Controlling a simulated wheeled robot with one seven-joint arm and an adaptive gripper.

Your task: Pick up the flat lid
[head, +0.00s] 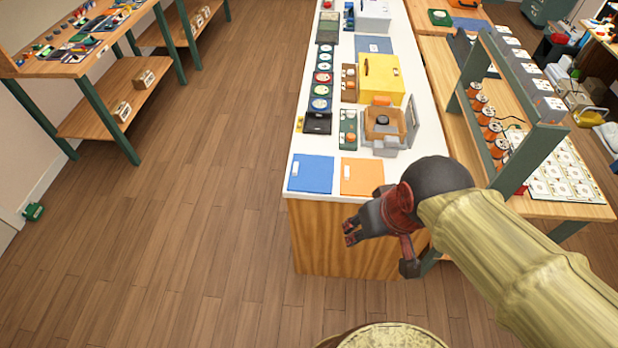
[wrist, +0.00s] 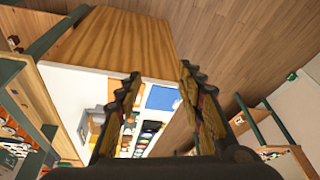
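No piece can be told for certain as the flat lid. Flat pieces on the white counter (head: 432,122) are a blue panel (head: 311,173) and an orange panel (head: 361,175) at its front edge, and a grey-blue panel (head: 374,44) farther back. The blue panel (wrist: 161,97) also shows between the fingers in the wrist view. My gripper (head: 349,233) is in front of the counter's near end, apart from everything on top. In the wrist view my gripper (wrist: 158,82) has its two fingers spread with nothing between them.
A yellow box (head: 381,78), an open brown box (head: 384,124), a black tray (head: 317,123) and a row of round coloured pieces (head: 322,78) crowd the counter. A green-framed rack (head: 540,120) stands right. Floor to the left is clear up to a wooden shelf (head: 120,95).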

